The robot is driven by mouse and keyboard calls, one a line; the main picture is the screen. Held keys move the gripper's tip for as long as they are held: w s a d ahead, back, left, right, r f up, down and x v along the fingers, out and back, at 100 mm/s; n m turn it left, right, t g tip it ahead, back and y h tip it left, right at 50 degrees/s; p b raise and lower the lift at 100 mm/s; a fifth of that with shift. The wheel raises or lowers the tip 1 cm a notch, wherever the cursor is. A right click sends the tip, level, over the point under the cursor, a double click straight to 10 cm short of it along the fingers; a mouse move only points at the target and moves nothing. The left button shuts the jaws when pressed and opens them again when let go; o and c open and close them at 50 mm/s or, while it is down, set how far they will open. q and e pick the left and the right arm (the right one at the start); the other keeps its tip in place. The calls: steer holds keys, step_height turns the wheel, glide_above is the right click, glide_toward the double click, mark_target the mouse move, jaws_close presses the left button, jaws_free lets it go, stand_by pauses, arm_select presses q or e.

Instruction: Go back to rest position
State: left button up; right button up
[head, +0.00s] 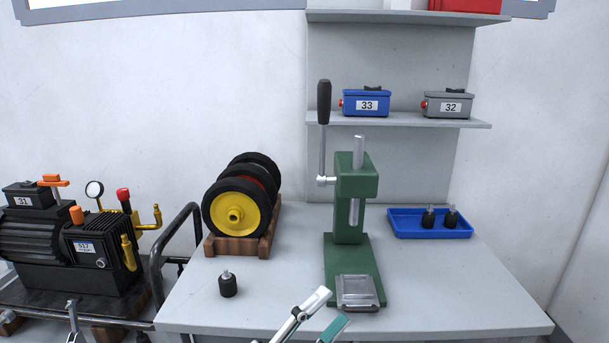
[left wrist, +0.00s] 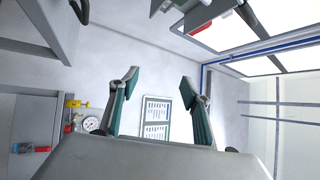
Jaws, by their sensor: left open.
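My left gripper (head: 334,306) shows at the bottom of the head view, at the table's front edge, in front of the green press (head: 350,200). Its two fingers, one light and one with a teal pad, are apart, with nothing seen between them. In the left wrist view both teal-padded fingers (left wrist: 160,78) are spread and empty. They point away from the camera toward a pale surface with a framed sheet (left wrist: 155,118). My right gripper cannot be made out in the head view.
The table (head: 290,290) holds a wheel stack (head: 240,205), a small dark part (head: 228,286) and a blue tray (head: 430,233) with two similar parts. A shelf (head: 400,120) carries boxes 33 (head: 367,105) and 32 (head: 447,106). A pump (head: 85,245) stands left; its gauge shows in the wrist view (left wrist: 90,123).

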arm_select(q)
steer(key=a+f+n+t+y, duration=0.1)
steer(key=a+f+n+y, duration=0.5)
steer(key=f, duration=0.4)
steer(key=a+f+n+t+y, duration=0.1)
steer(key=a+f+n+y, duration=0.4)
steer(key=a+f+n, duration=0.4)
steer(key=s+a+f+n+g+y, duration=0.2)
steer(key=s+a+f+n, duration=0.1)
steer(key=s+f, duration=0.4)
steer(key=s+a+f+n+g+y, duration=0.2)
steer(key=s+a+f, duration=0.3)
steer(key=f, duration=0.7)
steer(key=shift+s+a+f+n+g, duration=0.2)
steer(key=shift+s+a+n+g, duration=0.2)
steer(key=shift+s+n+g, duration=0.45)
steer(key=shift+s, duration=0.1)
